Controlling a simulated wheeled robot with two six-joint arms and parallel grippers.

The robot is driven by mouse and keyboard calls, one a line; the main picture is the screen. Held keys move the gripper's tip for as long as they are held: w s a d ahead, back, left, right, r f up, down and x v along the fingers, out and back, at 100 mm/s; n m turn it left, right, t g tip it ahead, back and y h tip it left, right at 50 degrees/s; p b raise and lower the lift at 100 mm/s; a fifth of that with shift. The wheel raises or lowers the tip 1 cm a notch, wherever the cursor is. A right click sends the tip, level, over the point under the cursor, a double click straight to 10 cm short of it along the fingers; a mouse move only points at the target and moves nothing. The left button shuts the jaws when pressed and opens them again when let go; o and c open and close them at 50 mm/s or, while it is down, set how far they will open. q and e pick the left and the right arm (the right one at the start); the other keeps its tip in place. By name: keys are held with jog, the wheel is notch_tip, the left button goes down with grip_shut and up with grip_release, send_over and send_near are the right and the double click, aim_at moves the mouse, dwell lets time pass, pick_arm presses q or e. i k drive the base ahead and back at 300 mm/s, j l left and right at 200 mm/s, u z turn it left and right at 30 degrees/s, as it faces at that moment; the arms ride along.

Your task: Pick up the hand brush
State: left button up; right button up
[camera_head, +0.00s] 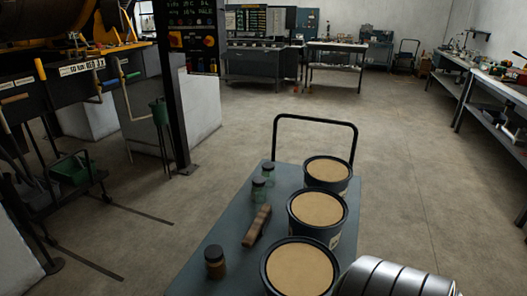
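A small brown wooden object that looks like the hand brush (256,226) lies on the flat grey-blue top of a cart (212,243). It lies lengthwise, slightly slanted, to the left of the middle black bucket (317,217). Its bristles cannot be made out clearly. Neither of my grippers is in view.
Two more black buckets with tan contents stand on the cart, one behind (328,173) and one in front (299,268). A ribbed metal cylinder (397,281) is at the lower right. Open concrete floor (420,170) lies beyond.

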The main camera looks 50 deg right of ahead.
aim_at(260, 223)
jog(key=z, duration=1.7)
jog(key=i+j+z, duration=0.15)
jog(key=j+z, duration=0.2)
jog(key=z, duration=0.15)
jog(key=j+z, duration=0.45)
jog(key=i+l, duration=0.05)
